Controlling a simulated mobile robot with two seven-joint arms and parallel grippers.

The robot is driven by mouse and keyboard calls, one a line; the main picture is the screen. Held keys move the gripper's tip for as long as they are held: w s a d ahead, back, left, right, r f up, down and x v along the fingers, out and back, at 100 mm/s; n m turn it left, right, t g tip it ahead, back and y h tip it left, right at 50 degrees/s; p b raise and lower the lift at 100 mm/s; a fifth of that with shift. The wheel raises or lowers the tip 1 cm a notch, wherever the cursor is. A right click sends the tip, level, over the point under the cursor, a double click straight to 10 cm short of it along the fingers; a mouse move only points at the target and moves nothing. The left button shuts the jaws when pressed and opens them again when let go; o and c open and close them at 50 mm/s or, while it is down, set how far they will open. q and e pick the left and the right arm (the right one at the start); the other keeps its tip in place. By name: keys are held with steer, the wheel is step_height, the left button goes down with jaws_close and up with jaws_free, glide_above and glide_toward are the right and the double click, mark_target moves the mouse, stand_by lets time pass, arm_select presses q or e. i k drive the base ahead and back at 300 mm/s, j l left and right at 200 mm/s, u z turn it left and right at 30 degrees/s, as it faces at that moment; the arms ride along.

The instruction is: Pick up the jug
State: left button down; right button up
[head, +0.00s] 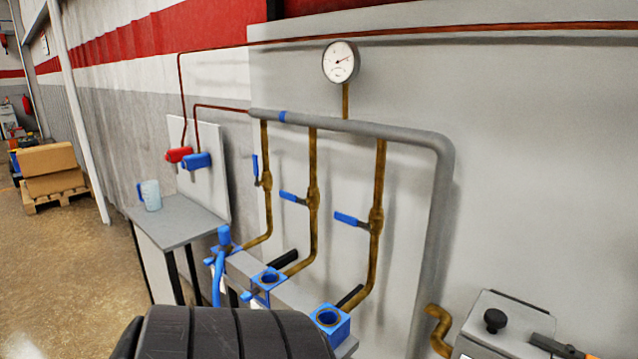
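The jug (150,195) is a small, translucent pale-blue vessel with a blue handle on its left side. I see neither of my grippers clearly in this view, and nothing touches the jug.
Red and blue valves (196,161) hang on a panel behind the table. Brass pipes with blue levers (345,218) and blue-topped fittings (330,318) stand to the right. A dark ribbed shape (230,335) fills the bottom centre. Floor at left is open.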

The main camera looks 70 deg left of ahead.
mark_target(153, 199)
steer(key=u, duration=3.4)
steer(key=i+j+u, duration=0.15)
steer(key=i+u, duration=0.15)
steer(key=i, duration=0.15)
steer(key=i+u, duration=0.3)
steer(key=i, duration=1.1)
steer(key=i+z, duration=0.3)
steer(key=i, duration=0.15)
steer(key=i+j+z, duration=0.65)
steer(key=i, duration=0.2)
steer(key=l, duration=0.1)
